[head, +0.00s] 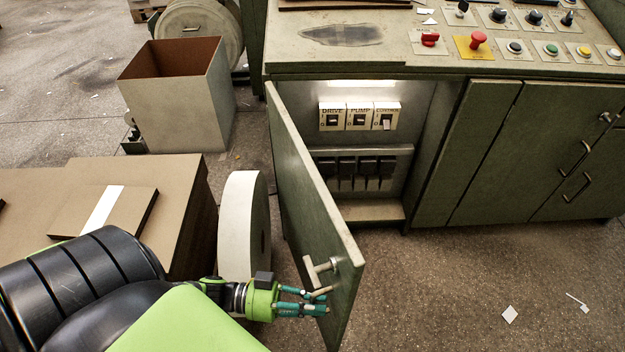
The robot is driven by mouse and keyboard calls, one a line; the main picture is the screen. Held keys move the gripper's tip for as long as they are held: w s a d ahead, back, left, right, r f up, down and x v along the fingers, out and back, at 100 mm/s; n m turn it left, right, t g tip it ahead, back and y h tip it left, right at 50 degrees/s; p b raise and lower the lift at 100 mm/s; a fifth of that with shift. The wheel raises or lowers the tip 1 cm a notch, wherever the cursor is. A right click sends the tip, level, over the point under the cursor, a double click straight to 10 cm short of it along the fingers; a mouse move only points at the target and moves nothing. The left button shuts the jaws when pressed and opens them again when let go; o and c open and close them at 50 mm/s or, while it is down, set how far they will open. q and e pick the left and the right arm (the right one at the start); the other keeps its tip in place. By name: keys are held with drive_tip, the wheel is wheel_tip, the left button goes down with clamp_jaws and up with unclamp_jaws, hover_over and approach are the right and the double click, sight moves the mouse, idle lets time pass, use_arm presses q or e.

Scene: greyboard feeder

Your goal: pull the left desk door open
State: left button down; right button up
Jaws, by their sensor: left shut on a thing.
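The left desk door (308,190) is a green panel hinged at the left of the cabinet opening. It stands swung wide open toward me, with the switches inside uncovered. Its pale T-shaped handle (312,274) is near the free edge, on the face turned to the left. My left gripper (318,303), green with teal fingers, is at the handle's lower end and shut on it. The fingers partly cover that end, so the exact contact is hard to see. My right gripper is not in view.
Inside the cabinet are labelled switches (359,117) and a row of black breakers (357,170). A white roll (243,225) stands close left of the door, beside stacked brown board (186,222). An open bin (182,105) is behind. The floor (440,285) right of the door is mostly clear.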

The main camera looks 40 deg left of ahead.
use_arm(q)
drive_tip(key=c, duration=1.4)
unclamp_jaws()
approach(339, 289)
drive_tip(key=x, duration=0.5)
drive_tip(key=shift+w+d+f, duration=0.1)
drive_tip(key=shift+w, duration=0.15)
